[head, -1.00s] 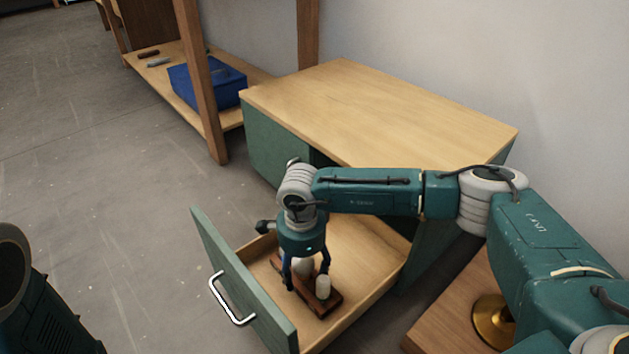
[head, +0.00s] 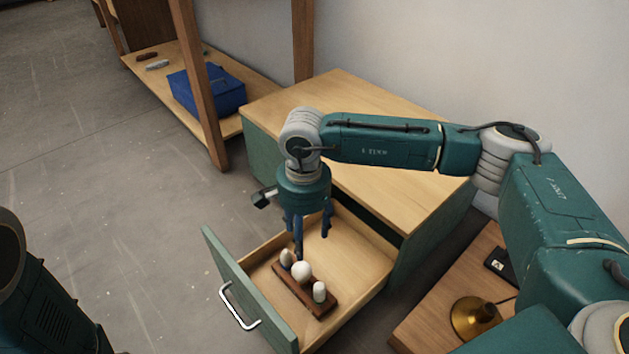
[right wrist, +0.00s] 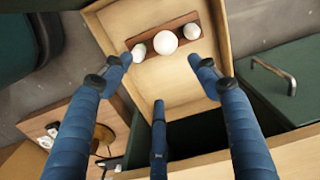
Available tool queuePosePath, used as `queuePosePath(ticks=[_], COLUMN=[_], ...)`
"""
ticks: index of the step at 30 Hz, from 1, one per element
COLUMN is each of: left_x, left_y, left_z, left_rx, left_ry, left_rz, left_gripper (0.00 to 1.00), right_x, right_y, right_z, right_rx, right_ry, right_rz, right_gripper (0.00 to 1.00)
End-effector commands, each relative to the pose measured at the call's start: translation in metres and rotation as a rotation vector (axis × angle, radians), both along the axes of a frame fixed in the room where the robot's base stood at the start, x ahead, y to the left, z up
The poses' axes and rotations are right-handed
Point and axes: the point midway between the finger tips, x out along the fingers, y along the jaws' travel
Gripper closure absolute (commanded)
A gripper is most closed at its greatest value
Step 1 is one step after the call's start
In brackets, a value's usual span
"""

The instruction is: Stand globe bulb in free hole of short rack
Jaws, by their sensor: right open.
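The short rack (head: 322,309) is a dark brown wooden block lying in the open drawer. The globe bulb (head: 302,272), round and white, stands in its middle hole, between two smaller white bulbs (head: 319,291) (head: 286,258) at the ends. In the right wrist view the globe bulb (right wrist: 165,42) and the rack (right wrist: 181,22) show beyond the fingers. My right gripper (head: 308,245) is open and empty above the drawer, apart from the bulbs. The left gripper is not in view.
The drawer (head: 375,262) is pulled out of a green cabinet with a wooden top (head: 375,110). A brass lamp base (head: 474,317) stands on a wooden surface at lower right. A blue box (head: 215,92) sits on a shelf behind. The drawer floor beside the rack is clear.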

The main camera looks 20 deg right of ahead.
Motion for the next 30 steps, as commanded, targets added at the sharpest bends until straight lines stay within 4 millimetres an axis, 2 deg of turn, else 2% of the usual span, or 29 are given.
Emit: queuePosePath(ticks=[1,3,18,24,30], left_x=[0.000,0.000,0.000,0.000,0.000], left_y=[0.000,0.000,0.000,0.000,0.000], left_z=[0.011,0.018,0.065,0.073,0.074], left_rx=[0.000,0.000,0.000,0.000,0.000], left_ry=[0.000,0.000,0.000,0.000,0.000], left_rz=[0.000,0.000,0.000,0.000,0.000], left_gripper=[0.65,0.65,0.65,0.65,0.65], right_x=[0.000,-0.002,-0.017,-0.020,-0.022], right_y=[-0.001,-0.003,-0.012,-0.014,-0.015], right_z=[0.017,0.031,0.122,0.139,0.142], right_rx=[0.000,0.001,0.000,0.002,0.000], right_ry=[-0.004,-0.003,-0.006,-0.006,-0.006], right_rz=[0.037,0.090,0.471,0.553,0.577], right_gripper=[0.40,0.40,0.40,0.40,0.40])
